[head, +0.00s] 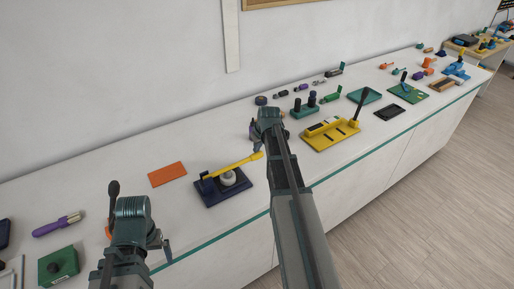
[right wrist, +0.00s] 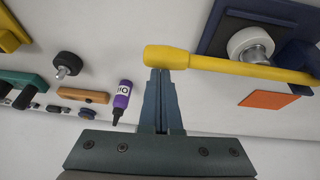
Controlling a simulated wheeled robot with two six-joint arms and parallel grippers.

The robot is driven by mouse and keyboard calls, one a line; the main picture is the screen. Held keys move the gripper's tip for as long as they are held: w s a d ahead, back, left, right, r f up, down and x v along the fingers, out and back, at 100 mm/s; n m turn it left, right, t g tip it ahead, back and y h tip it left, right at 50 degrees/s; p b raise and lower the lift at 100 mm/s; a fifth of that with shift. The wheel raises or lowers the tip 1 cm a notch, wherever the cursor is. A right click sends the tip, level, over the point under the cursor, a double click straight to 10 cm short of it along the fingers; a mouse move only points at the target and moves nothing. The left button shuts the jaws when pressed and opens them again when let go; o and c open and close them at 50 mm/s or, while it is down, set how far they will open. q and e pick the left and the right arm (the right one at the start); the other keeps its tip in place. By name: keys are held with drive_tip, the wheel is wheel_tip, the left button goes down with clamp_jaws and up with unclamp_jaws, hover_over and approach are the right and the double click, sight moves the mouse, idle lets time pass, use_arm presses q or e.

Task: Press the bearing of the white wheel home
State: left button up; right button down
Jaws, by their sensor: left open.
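The white wheel (head: 228,178) lies on the dark navy press base (head: 213,197), under a yellow lever (head: 236,165). In the right wrist view the white wheel (right wrist: 249,42) has a metal bearing (right wrist: 257,54) at its middle, partly hidden by the lever; how deep it sits cannot be told. My right gripper (right wrist: 160,72) is shut, its fingertips at the thick end of the yellow lever (right wrist: 167,57); whether they touch cannot be told. In the head view my left gripper (head: 165,248) is open, low at the left over the bench front, away from the press.
An orange sheet (head: 167,174) lies left of the press. A purple-handled tool (head: 57,224) and a green block (head: 59,265) lie further left. A yellow fixture (head: 330,134) stands to the right. A purple bottle (right wrist: 122,97) shows in the right wrist view.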

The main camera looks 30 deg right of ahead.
drive_tip(key=shift+w+d+r+p, duration=0.1)
drive_tip(key=shift+w+r+p, duration=0.05)
drive_tip(key=shift+r+p, duration=0.3)
drive_tip(key=r+p, duration=0.1)
drive_tip(key=w+r+p, duration=0.1)
drive_tip(key=r+p, duration=0.1)
drive_tip(key=shift+r, duration=0.1)
drive_tip(key=p+v, duration=0.9)
drive_tip(key=shift+d+r, duration=0.3)
drive_tip(key=shift+d, duration=0.15)
